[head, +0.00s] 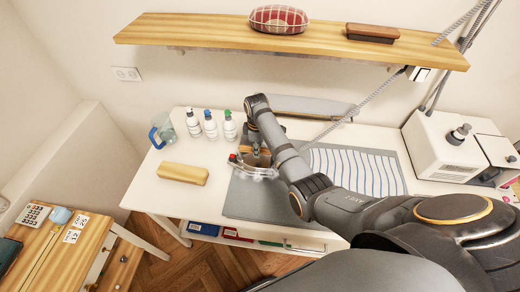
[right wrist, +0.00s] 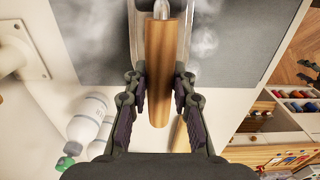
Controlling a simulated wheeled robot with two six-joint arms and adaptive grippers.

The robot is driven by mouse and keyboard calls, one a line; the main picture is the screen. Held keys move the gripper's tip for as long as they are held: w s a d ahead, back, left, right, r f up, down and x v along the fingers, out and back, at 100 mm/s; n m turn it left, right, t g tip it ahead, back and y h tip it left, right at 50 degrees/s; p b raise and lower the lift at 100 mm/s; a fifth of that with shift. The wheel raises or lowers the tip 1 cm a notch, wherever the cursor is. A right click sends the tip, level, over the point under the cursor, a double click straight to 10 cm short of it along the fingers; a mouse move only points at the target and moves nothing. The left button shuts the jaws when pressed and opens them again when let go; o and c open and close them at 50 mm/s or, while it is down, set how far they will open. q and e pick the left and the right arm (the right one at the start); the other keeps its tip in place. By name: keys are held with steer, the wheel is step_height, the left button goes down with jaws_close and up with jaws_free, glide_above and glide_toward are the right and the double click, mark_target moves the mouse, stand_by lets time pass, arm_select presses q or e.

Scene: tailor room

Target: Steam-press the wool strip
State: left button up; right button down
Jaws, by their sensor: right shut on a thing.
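In the head view my right gripper (head: 256,152) reaches down over the left part of the grey pressing mat (head: 240,205). It is shut on the wooden handle of the steam iron; the handle (right wrist: 163,70) runs between my fingers (right wrist: 160,98) in the right wrist view. White steam puffs (right wrist: 205,42) show on both sides of the handle. The iron's clear edge (head: 252,170) shows low at the mat. A white cloth with blue wavy stripes (head: 355,168) lies flat on the mat's right side. I cannot make out the wool strip. My left gripper is not in view.
A wooden block (head: 182,174), three bottles (head: 210,124) and a jug (head: 163,130) stand left of the mat. A white steam station (head: 432,145) stands right. A grey hose (head: 350,115) crosses behind my arm. A shelf (head: 180,30) hangs above.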

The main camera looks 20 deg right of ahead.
steer(key=shift+w+a+r, duration=0.1)
steer(key=shift+r, duration=0.05)
steer(key=shift+s+a+p, duration=0.4)
steer(key=shift+s+p, duration=0.3)
steer(key=shift+s+a, duration=0.45)
steer(key=shift+s, duration=0.3)
steer(key=shift+r, duration=0.1)
